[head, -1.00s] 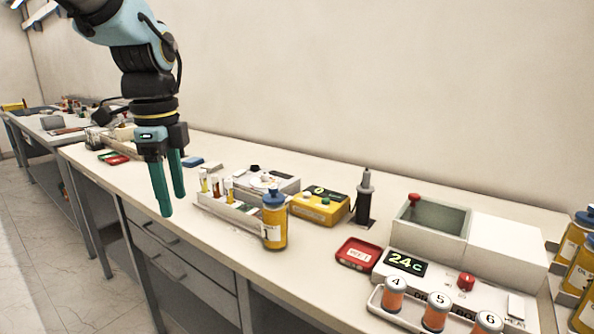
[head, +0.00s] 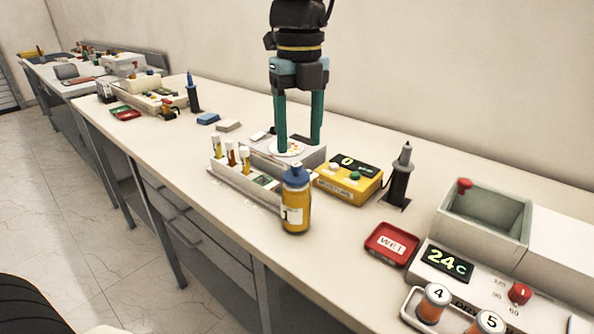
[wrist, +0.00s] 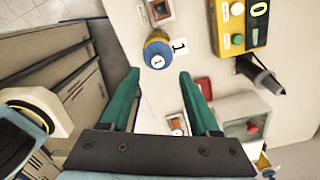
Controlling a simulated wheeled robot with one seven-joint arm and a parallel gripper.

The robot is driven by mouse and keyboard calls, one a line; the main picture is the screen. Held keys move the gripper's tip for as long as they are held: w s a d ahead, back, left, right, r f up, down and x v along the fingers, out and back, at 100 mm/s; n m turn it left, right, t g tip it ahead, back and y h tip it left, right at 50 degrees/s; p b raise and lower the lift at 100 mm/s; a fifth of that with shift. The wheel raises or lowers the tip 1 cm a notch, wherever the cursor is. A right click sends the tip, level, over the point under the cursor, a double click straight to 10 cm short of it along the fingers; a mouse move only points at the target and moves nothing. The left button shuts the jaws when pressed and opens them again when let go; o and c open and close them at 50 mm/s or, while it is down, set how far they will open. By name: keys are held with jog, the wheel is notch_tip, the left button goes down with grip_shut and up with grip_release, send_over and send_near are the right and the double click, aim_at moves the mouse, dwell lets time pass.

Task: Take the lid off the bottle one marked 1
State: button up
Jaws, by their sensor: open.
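The bottle marked 1 (head: 296,207) stands upright on the bench, an amber bottle with a white label and a blue lid (head: 295,174) on top. In the wrist view the bottle's lid (wrist: 157,55) shows from above with a 1 on it, beyond the fingertips. My gripper (head: 298,147) is open and empty, its two green fingers pointing down. In the head view it hangs above and behind the bottle, over the white device with a round plate. In the wrist view the gripper (wrist: 159,75) has nothing between its fingers.
A rack of test tubes (head: 240,184) stands left of the bottle. A yellow meter (head: 347,180) and a dark upright probe (head: 400,178) stand to the right. A red WET tray (head: 391,244) lies in front of a dryer box (head: 486,217). Bench left of the tubes is fairly clear.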

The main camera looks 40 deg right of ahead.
aim_at(297, 164)
jog(key=shift+w+a+f+p, duration=0.15)
jog(key=shift+f+p, duration=0.5)
jog(key=shift+f, duration=1.7)
grip_shut()
